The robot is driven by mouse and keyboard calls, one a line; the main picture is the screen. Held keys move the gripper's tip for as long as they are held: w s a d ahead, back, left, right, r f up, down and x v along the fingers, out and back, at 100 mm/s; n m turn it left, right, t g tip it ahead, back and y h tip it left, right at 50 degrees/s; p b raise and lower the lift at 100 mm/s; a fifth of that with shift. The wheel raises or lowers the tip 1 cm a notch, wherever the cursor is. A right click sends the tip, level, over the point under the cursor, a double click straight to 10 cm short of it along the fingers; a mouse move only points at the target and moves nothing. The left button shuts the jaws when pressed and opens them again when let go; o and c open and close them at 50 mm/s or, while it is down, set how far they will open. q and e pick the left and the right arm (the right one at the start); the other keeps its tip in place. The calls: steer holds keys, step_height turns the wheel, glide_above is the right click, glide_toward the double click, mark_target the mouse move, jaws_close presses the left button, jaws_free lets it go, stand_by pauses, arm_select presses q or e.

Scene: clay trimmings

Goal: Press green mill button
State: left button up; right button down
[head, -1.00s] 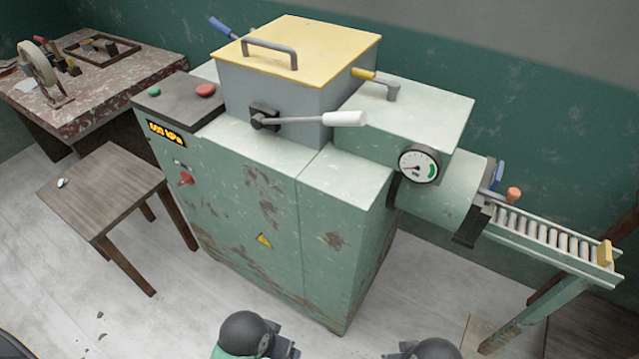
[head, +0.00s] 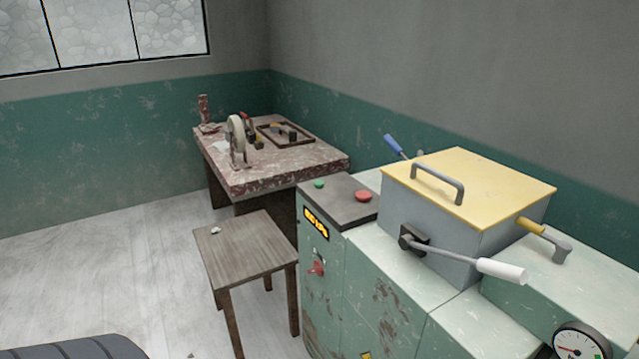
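The green button (head: 319,184) is a small round cap on the dark control panel (head: 338,201) at the left end of the mill's top. A larger red button (head: 363,195) sits to its right on the same panel. The pale green mill (head: 385,290) stands at the lower right, with a yellow-lidded grey box (head: 470,200) on top. Neither of my grippers is in view.
A wooden stool (head: 246,250) stands left of the mill with a small pale item on it. Behind it is a red-stained table (head: 270,170) with tools. A white-handled lever (head: 500,270) sticks out in front of the box.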

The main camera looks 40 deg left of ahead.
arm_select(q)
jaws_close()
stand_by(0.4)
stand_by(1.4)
